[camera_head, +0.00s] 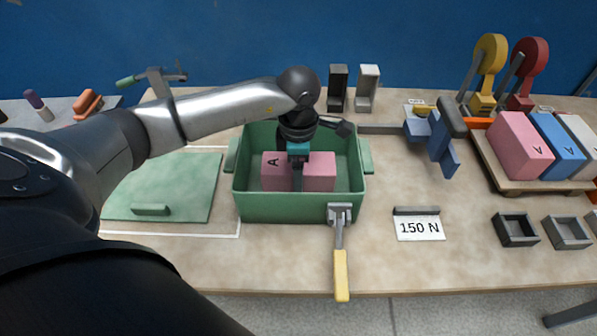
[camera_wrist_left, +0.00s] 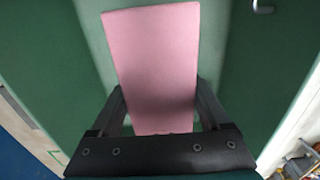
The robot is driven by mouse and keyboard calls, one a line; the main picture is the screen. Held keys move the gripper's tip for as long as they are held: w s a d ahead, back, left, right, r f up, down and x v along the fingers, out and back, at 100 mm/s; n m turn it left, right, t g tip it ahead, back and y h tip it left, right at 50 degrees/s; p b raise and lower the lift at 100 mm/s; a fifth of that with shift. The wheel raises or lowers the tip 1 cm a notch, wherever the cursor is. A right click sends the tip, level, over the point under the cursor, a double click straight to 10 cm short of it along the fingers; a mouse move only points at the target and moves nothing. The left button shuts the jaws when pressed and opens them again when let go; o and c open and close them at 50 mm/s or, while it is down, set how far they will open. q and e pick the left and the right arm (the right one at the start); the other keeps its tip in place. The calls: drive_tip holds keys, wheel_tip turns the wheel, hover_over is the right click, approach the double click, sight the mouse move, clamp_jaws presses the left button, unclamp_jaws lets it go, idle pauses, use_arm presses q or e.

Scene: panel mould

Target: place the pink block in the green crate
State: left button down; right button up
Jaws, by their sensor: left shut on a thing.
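The green crate (camera_head: 270,208) stands open on the table, with a yellow-handled latch (camera_head: 340,255) hanging down its front. A pink block (camera_head: 320,172) marked "A" is inside the crate's walls. My left gripper (camera_head: 299,182) reaches down into the crate and is shut on the block. The wrist view also shows the pink block (camera_wrist_left: 155,60) between the two dark fingers (camera_wrist_left: 162,115), with green around it. I cannot tell whether the block touches the crate floor. My right gripper does not show.
A green lid (camera_head: 175,180) lies left of the crate. At the right, another pink block (camera_head: 519,145) and a blue block (camera_head: 560,145) stand on a wooden tray (camera_head: 530,186). A "150 N" card (camera_head: 419,228), small grey boxes (camera_head: 515,229) and a blue clamp-like tool (camera_head: 440,140) lie between.

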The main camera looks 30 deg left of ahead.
use_arm(q)
drive_tip(key=shift+w, duration=0.1)
unclamp_jaws()
drive_tip(key=shift+f, duration=0.1)
drive_tip(key=shift+r, duration=0.45)
wheel_tip(320, 180, up, 12)
drive_tip(key=shift+f+p, duration=0.25)
drive_tip(key=shift+p, duration=0.8)
